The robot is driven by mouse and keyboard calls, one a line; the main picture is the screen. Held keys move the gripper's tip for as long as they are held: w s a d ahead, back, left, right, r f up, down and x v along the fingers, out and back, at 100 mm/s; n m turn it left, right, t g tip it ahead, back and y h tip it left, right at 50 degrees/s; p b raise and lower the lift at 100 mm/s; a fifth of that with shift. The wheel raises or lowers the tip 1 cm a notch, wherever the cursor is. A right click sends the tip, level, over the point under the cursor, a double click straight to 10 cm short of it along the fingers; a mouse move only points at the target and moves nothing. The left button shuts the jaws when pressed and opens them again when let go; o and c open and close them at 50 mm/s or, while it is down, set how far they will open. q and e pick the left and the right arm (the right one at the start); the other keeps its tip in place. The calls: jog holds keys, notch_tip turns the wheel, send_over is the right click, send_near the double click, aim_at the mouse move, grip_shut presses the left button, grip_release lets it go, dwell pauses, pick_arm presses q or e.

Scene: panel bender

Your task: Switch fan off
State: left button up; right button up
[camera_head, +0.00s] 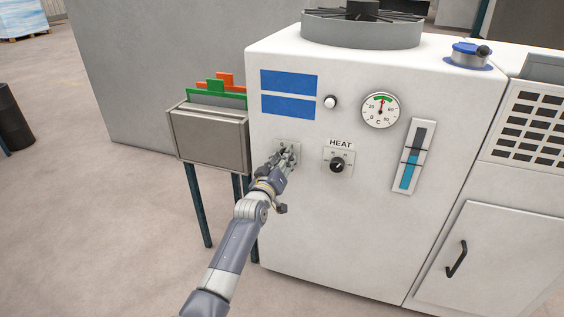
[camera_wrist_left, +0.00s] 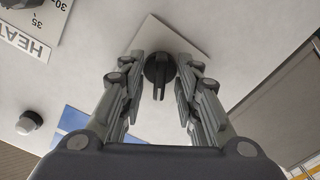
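A black rotary knob (camera_wrist_left: 159,70) sits on a square light plate (camera_wrist_left: 165,38) on the white machine's front, left of the HEAT knob (camera_head: 337,165). In the head view my left gripper (camera_head: 284,160) covers this knob and most of its plate; no label for it is readable. In the left wrist view the gripper's fingers (camera_wrist_left: 160,80) are open, one on each side of the knob, with small gaps; contact is not clear. The fan (camera_head: 362,22) lies in a round grey housing on top of the machine; whether it spins cannot be told. My right gripper is not in view.
The white machine (camera_head: 300,230) carries a white button (camera_head: 330,102), a temperature dial (camera_head: 380,110) and a blue level gauge (camera_head: 412,157). A grey file box (camera_head: 209,138) on legs stands close left of my left gripper. Open floor lies left of my arm.

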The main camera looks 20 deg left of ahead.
pick_arm(q)
jog(key=shift+s, duration=0.1)
jog(key=s, duration=1.2)
jog(key=shift+a, duration=0.2)
jog(key=shift+w, duration=0.1)
